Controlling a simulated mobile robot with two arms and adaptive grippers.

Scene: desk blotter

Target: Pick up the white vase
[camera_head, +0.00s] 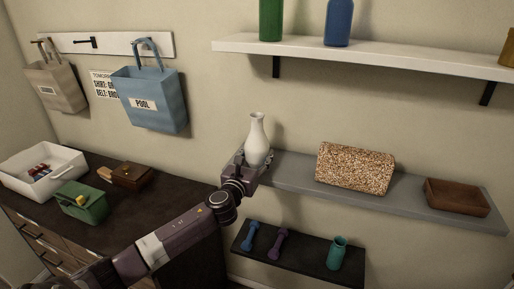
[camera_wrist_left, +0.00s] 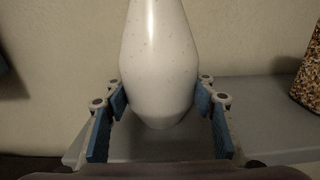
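The white vase (camera_head: 257,142) stands upright at the left end of the grey wall shelf, with a narrow neck and a flared mouth. In the left wrist view its speckled body (camera_wrist_left: 160,60) fills the middle and its top is cut off. My left gripper (camera_head: 253,162) is at the vase's lower body. In the left wrist view its blue-padded fingers (camera_wrist_left: 160,101) lie against both sides of the vase, with no gap seen. In the head view the vase's base is hidden behind the gripper, so I cannot tell whether it touches the shelf. My right gripper is not in view.
The grey shelf (camera_head: 415,200) also holds a speckled box (camera_head: 355,168) and a brown tray (camera_head: 457,197). A dark shelf (camera_head: 310,262) below carries dumbbells and a teal bottle (camera_head: 337,252). A white shelf (camera_head: 400,61) is above. A blue bag (camera_head: 150,100) hangs at left.

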